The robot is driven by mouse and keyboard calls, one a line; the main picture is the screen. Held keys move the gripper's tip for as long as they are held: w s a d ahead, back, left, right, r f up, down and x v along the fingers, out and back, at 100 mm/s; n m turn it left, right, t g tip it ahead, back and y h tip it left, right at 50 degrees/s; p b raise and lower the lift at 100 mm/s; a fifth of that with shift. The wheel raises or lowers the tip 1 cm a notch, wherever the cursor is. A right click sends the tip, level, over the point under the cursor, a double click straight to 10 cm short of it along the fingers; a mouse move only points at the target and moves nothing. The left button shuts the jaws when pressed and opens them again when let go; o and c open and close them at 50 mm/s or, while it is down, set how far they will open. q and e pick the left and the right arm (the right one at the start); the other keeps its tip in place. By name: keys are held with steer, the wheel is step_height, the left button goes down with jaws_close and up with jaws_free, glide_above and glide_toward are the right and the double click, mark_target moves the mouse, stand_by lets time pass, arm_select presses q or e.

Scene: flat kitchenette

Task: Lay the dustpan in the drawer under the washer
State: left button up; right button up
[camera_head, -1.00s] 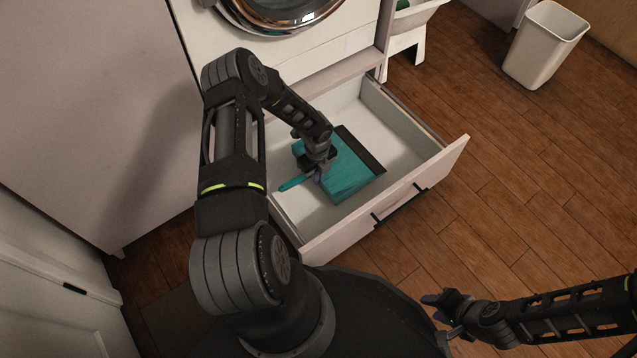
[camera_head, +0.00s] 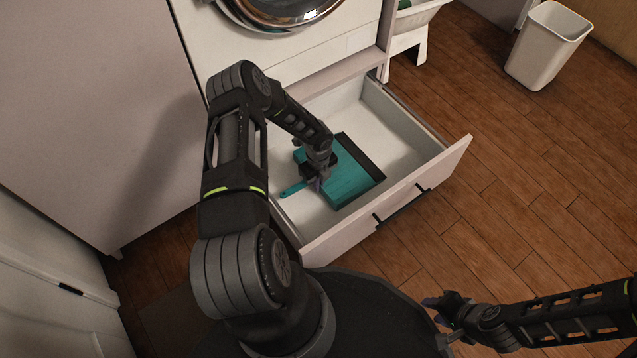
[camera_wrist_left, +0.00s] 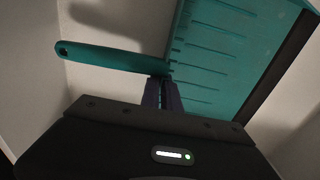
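The teal dustpan (camera_head: 352,186) with a dark lip is inside the open drawer (camera_head: 410,150) under the washer (camera_head: 275,12). Its handle (camera_head: 292,190) points to the lower left. My left gripper (camera_head: 319,184) is shut on the dustpan's edge where the handle joins. In the left wrist view the fingers (camera_wrist_left: 163,92) are close together at that edge, with the handle (camera_wrist_left: 110,58) to the left and the ribbed pan (camera_wrist_left: 215,55) to the right. I cannot tell whether the dustpan touches the drawer floor. My right gripper (camera_head: 431,309) is open and empty, outside the drawer.
The drawer front (camera_head: 400,195) with its dark handle faces me. A white bin (camera_head: 547,45) stands at the upper right on the wood floor. A tall pale panel (camera_head: 90,100) is at the left. Bare drawer floor shows around the dustpan.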

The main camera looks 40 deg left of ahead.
arm_select(q)
steer(key=o, duration=0.3)
steer(key=shift+o, duration=0.2)
steer(key=shift+r, duration=0.1)
steer(key=shift+r+p, duration=0.2)
steer(key=shift+p, duration=0.1)
step_height(320, 180, up, 12)
steer(key=p, duration=0.4)
steer(key=shift+f, duration=0.15)
